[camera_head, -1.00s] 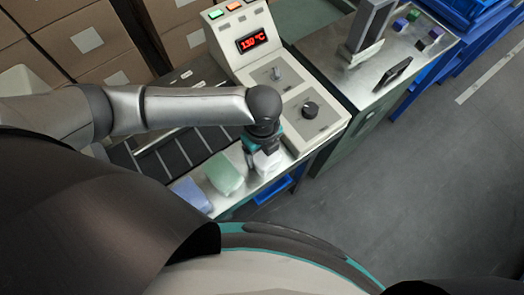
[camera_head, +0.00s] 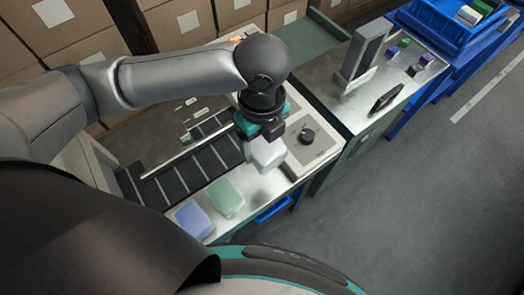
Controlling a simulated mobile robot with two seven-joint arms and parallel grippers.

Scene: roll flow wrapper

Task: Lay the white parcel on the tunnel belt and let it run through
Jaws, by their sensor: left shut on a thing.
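The white parcel (camera_head: 267,153) is held in my left gripper (camera_head: 262,134), which is shut on it. The parcel hangs above the metal bench top, a little right of the green parcel. The tunnel belt (camera_head: 190,166), dark with lighter cross bars, lies to the left of the parcel and runs toward the lower left. My left arm and wrist cover most of the wrapper's panel, including its display. My right gripper does not show.
A green parcel (camera_head: 224,198) and a blue parcel (camera_head: 192,220) lie on the bench front. A grey upright stand (camera_head: 365,50) and a dark tablet-like thing (camera_head: 386,98) stand farther right. Cardboard boxes (camera_head: 68,40) line the back.

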